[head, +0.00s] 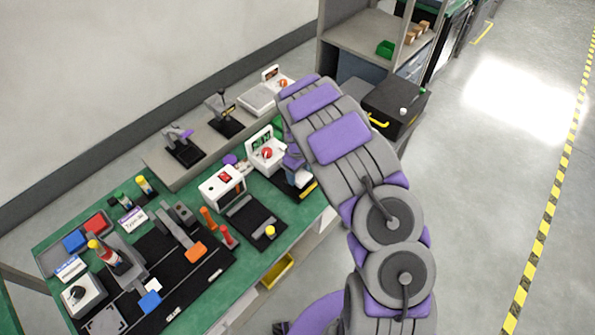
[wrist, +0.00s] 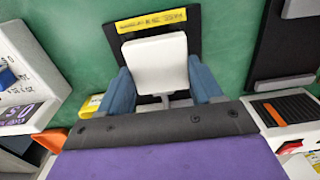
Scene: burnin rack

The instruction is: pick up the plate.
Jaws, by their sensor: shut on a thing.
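The plate (wrist: 155,55), a white rounded square, is between the two blue fingers of my gripper (wrist: 160,78) in the wrist view. The gripper is shut on it, one finger at each side. Behind the plate is a black stand (wrist: 187,35) with a yellow label strip. Whether the plate touches the stand I cannot tell. In the head view my gripper (head: 293,163) is over the right end of the green bench, mostly hidden by my arm.
The green bench (head: 315,212) holds white instruments, including a box with a red display (head: 222,187), left of my gripper. A grey raised shelf (head: 195,160) with small fixtures runs behind. A black case (head: 395,105) stands right of my arm. The floor at right is clear.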

